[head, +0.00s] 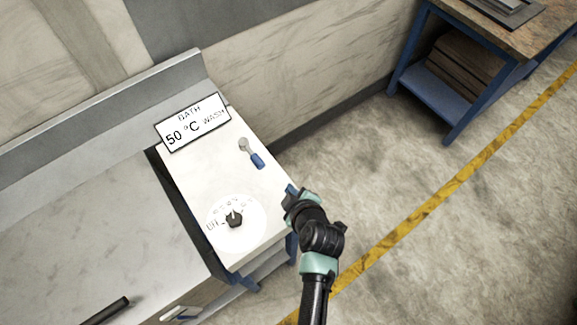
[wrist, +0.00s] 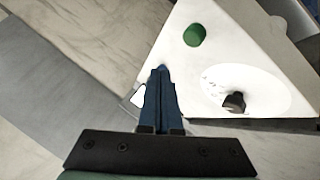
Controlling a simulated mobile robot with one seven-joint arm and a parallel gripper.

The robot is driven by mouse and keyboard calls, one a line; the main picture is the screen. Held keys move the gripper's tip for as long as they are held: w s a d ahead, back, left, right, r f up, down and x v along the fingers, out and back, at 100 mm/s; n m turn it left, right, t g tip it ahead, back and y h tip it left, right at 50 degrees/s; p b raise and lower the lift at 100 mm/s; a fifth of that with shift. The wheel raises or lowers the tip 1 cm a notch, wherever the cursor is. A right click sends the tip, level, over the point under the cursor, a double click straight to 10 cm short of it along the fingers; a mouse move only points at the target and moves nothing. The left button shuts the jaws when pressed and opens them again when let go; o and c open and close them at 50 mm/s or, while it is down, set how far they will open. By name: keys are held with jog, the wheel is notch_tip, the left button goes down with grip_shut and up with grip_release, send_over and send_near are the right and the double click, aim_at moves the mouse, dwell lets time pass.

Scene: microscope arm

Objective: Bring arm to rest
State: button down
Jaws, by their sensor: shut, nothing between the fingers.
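My arm (head: 318,240) rises from the lower edge of the head view, bent, with its upper end beside the right edge of the white control panel (head: 200,180). My gripper (wrist: 162,72) shows in the wrist view, its dark blue fingers together and empty. The fingertips appear over or near the edge of the white panel. I cannot tell whether they touch it. The fingers are not clear in the head view.
The panel carries a dial (head: 234,219), a blue-handled lever (head: 256,159) and a "50 °C" sign (head: 193,122). A grey counter (head: 90,235) lies left. A blue-framed workbench (head: 445,95) stands at upper right. Open floor with a yellow line (head: 430,210) lies right.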

jog(key=w+r+m+t+b, duration=0.1)
jog(key=w+r+t, duration=0.1)
jog(key=w+r, duration=0.35)
jog(key=w+r+m+t+b, duration=0.1)
jog(key=w+r+t+b, duration=0.15)
jog(key=r, duration=0.55)
notch_tip(320, 180, up, 25)
jog(key=w+m+t+h+b, duration=0.1)
jog(key=w+m+t+b, duration=0.25)
jog(key=t, duration=0.25)
jog(key=s+r+m+t+h+b, duration=0.1)
jog(key=s+r+m+t, duration=0.2)
jog(key=s+r, duration=0.6)
jog(key=s+r+m+t+b, duration=0.2)
jog(key=s+r+m+t, duration=0.2)
jog(key=s+r, duration=0.4)
notch_tip(320, 180, up, 6)
jog(key=shift+s+a+r+t+h, duration=0.2)
jog(key=shift+s+a+t+h, duration=0.15)
jog(key=shift+t, duration=0.2)
